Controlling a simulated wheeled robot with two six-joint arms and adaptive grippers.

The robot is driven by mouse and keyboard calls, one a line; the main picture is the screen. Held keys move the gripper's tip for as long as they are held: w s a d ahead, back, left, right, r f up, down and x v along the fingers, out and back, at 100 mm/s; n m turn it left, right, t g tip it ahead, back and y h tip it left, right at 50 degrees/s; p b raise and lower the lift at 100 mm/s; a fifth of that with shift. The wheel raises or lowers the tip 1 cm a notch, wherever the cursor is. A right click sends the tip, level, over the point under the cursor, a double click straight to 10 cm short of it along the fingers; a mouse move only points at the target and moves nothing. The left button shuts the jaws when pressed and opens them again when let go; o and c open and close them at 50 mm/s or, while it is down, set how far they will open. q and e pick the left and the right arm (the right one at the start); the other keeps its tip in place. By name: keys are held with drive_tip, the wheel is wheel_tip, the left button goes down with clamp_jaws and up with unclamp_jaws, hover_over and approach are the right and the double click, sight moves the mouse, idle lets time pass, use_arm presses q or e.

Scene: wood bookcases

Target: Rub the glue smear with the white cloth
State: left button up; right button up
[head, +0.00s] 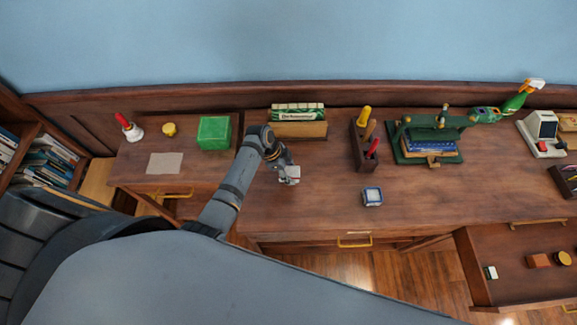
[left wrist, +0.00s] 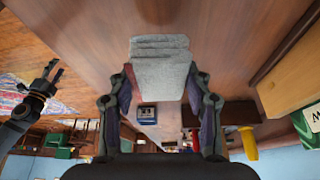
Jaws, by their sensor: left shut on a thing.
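My left gripper (head: 287,172) is shut on the white cloth (head: 291,181), low over the left part of the main desk. In the left wrist view the cloth (left wrist: 160,70) is a folded, layered pale grey-white pad between the two fingers (left wrist: 160,88). I cannot tell whether its underside touches the wood. I cannot make out the glue smear in either view; the cloth and gripper hide part of the desk. A dark gripper (left wrist: 48,82), seemingly my right one, shows at the left of the left wrist view; its jaw state is unclear.
Behind the cloth stands a wooden holder with a green-white box (head: 298,113). To the right are a dark tool block (head: 362,150), a small blue-white tin (head: 372,196) and a green press (head: 395,145). A green box (head: 214,132) stands left. Desk between cloth and tin is clear.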

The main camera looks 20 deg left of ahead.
use_arm(q)
wheel_tip(320, 180, up, 2)
drive_tip(key=shift+r+p, duration=0.2)
drive_tip(key=shift+p, duration=0.6)
drive_tip(key=shift+r, duration=0.1)
use_arm(e)
drive_tip(key=shift+s+a+r, duration=0.2)
drive_tip(key=shift+s+r, duration=0.15)
drive_tip(key=shift+r, duration=0.2)
drive_tip(key=shift+s+a+r, duration=0.15)
drive_tip(key=shift+s+r, duration=0.15)
drive_tip(key=shift+r, duration=0.25)
